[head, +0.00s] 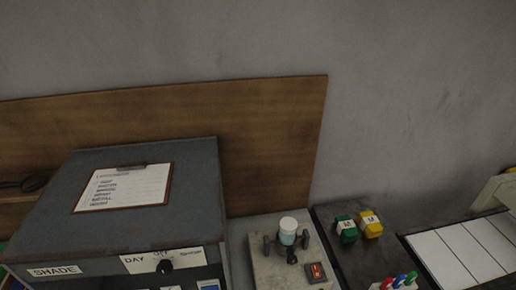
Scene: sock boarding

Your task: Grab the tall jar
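A small jar (288,231) with a white top and a pale blue body stands on a grey metal plate at the bottom centre. It is the only jar I can make out, and I cannot tell if it is the tall one. Dark fittings are close on both sides of it and in front, and I cannot tell if they touch it. Neither of my grippers is in view.
A large grey box (190,221) with a clipboard (124,188) on top fills the left. The plate (265,279) carries a red switch (316,272). Green (346,229) and yellow (370,224) blocks sit right of it, near a white panelled tray (440,262). A wooden board (270,130) stands behind.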

